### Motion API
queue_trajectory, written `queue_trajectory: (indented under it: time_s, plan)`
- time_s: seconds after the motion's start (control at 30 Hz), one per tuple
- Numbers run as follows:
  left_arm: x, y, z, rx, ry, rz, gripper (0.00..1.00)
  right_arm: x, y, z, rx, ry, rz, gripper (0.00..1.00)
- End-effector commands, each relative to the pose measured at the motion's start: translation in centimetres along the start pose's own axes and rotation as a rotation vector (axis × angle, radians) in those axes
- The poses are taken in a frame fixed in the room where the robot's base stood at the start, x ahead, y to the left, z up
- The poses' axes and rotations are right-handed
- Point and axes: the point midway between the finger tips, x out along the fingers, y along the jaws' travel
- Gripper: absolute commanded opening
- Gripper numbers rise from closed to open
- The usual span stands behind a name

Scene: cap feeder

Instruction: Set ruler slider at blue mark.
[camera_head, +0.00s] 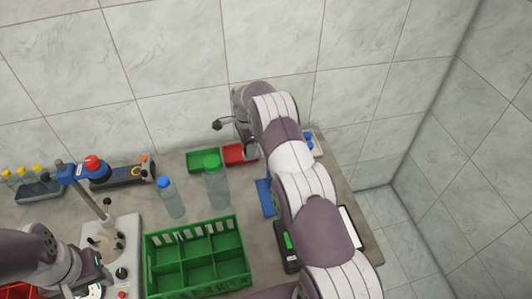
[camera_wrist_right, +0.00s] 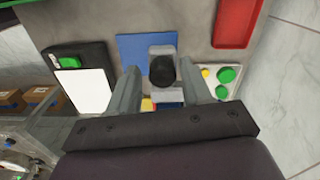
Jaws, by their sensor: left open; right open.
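In the right wrist view, a grey slider block with a black round knob (camera_wrist_right: 162,69) stands at the edge of a blue plate (camera_wrist_right: 134,55). My right gripper (camera_wrist_right: 165,92) is open, with one finger on each side of the knob and visible gaps between. Small yellow, red and blue patches (camera_wrist_right: 149,104) show just below the knob, partly hidden by my gripper body; I cannot read a ruler scale. In the head view the blue plate (camera_head: 264,197) shows beside my right arm, which hides the slider and fingers. My left gripper (camera_head: 75,272) is at the lower left, its fingertips not clear.
A black device with a green button (camera_wrist_right: 69,62) and a white card lies left of the slider. A tray of green and yellow caps (camera_wrist_right: 226,86) is close on the right. A red tray (camera_head: 240,153), bottles (camera_head: 216,185) and a green crate (camera_head: 197,256) stand left of my right arm.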

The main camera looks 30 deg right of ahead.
Motion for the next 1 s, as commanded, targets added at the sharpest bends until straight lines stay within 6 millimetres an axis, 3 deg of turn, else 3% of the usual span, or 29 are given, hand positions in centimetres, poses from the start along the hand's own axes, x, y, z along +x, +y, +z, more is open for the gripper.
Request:
queue_trajectory:
  time_s: [0.2,0.33,0.37,0.57,1.0]
  plan:
    - [-0.1,0.0,-0.1,0.0,0.001,0.0,0.43,-0.1,0.0,0.0,0.0,0.0,-0.001,0.49]
    - [-0.1,0.0,0.0,0.0,0.001,0.0,0.43,-0.1,0.0,0.0,0.0,0.0,-0.001,0.07]
    - [-0.1,0.0,0.0,0.0,0.001,0.0,0.43,-0.1,0.0,0.0,0.0,0.0,-0.002,0.05]
    - [0.1,0.0,0.0,0.0,0.001,0.0,0.43,0.1,-0.1,0.0,0.0,0.0,-0.002,0.05]
    - [2.9,0.0,0.3,0.0,0.001,0.0,0.43,3.2,0.0,0.0,0.0,0.0,-0.001,0.05]
